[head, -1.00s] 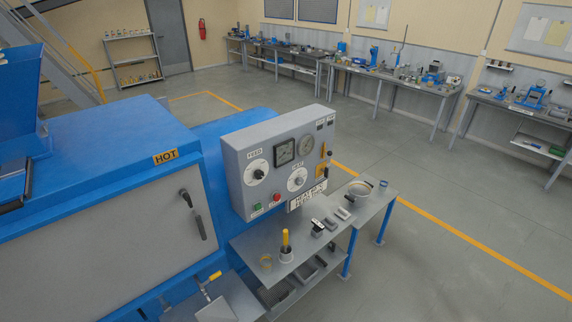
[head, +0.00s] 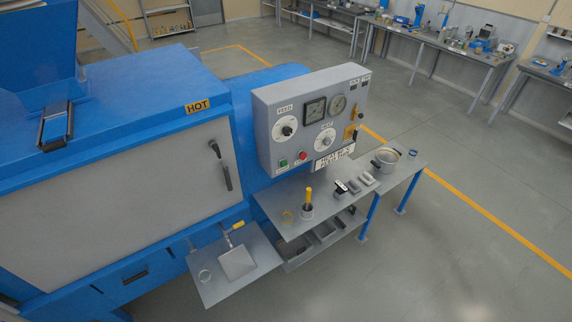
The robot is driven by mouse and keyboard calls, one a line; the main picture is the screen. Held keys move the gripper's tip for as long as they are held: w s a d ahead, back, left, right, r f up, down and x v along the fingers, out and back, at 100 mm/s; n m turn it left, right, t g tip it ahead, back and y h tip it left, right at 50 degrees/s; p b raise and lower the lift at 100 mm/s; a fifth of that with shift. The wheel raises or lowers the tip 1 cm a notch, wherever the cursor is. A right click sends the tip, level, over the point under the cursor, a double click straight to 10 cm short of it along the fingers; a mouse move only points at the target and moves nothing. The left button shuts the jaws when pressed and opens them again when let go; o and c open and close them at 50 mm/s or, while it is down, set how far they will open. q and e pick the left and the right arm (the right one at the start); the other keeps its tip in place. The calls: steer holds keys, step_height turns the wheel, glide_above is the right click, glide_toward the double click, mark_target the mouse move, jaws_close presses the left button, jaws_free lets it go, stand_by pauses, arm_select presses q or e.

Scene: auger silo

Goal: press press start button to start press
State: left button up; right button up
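The grey control panel (head: 290,103) stands upright on the right side of the blue press (head: 150,85). A green button (head: 284,163) and a red button (head: 302,155) sit side by side along its lower left edge. The labels by the buttons are too small to read. Above them are a dial knob (head: 286,130), a second knob (head: 327,136) and two gauges (head: 315,110). Neither of my grippers is in view.
A lower tray (head: 212,283) juts out in front. The floor at right is clear.

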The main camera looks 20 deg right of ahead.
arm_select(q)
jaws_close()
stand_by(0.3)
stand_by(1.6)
